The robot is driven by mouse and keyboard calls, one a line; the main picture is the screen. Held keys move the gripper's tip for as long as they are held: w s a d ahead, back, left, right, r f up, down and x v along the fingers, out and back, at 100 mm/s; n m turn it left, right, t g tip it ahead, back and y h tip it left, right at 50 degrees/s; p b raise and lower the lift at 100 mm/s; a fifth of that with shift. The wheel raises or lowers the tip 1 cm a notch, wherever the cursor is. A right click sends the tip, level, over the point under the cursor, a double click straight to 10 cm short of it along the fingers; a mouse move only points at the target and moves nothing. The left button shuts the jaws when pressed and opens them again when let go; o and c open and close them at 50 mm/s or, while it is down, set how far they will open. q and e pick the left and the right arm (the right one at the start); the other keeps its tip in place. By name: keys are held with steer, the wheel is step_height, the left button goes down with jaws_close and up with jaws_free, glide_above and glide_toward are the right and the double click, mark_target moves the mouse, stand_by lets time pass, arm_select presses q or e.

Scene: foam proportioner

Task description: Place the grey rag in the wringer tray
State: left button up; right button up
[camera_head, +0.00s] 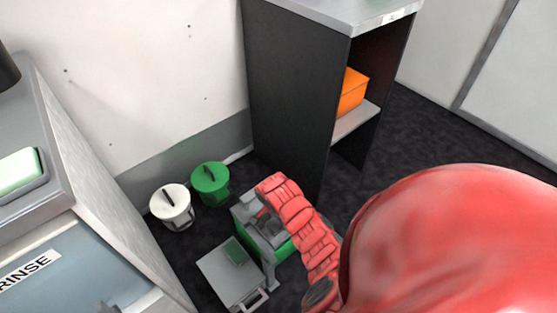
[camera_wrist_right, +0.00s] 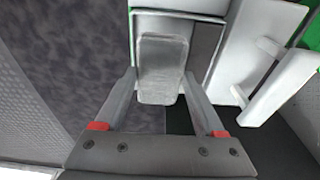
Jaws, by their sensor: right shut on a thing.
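My right gripper (camera_wrist_right: 160,84) points down at the wringer and is shut on the grey rag (camera_wrist_right: 163,62), a small flat grey piece between its fingertips. The wringer tray (camera_wrist_right: 180,20) is the light grey part around and beyond the rag in the right wrist view. In the head view the grey-topped green wringer bucket (camera_head: 283,251) stands on the floor, partly covered by my red right arm. The rag is over or in the tray; I cannot tell whether it touches the tray floor. My left gripper is out of view.
A white bin (camera_head: 172,206) and a green bin (camera_head: 210,184) stand by the wall. A dark shelf unit (camera_head: 292,100) holds an orange box (camera_head: 352,92). A rinse counter (camera_head: 80,265) is at left.

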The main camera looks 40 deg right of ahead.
mark_target(277, 222)
step_height(277, 222, down, 4)
steer(key=shift+f+b, duration=0.2)
steer(key=shift+b, duration=0.65)
steer(key=shift+r, duration=0.1)
steer(key=o, duration=1.4)
